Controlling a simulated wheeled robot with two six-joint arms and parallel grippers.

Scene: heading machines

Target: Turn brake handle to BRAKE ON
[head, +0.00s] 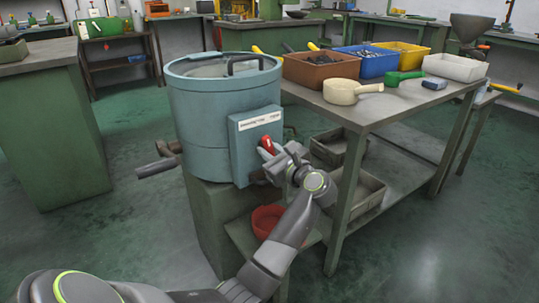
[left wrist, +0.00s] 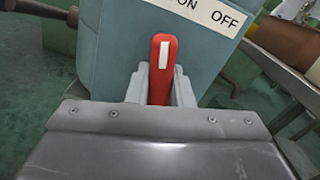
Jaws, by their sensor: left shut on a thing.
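The machine is a blue-green drum (head: 222,110) with a box (head: 256,135) on its side and a white label (head: 260,119). In the left wrist view the label (left wrist: 213,12) reads "ON" and "OFF". The red brake handle (head: 267,144) stands out below the label. In the left wrist view the handle (left wrist: 162,60), with a white stripe, points up with its tip just below "ON". My left gripper (head: 270,160) is shut on the handle, one finger on each side in the left wrist view (left wrist: 161,90). My right gripper is not in view.
A red bowl (head: 266,220) sits low below the drum. A pipe (head: 158,166) sticks out left. Open floor lies in front.

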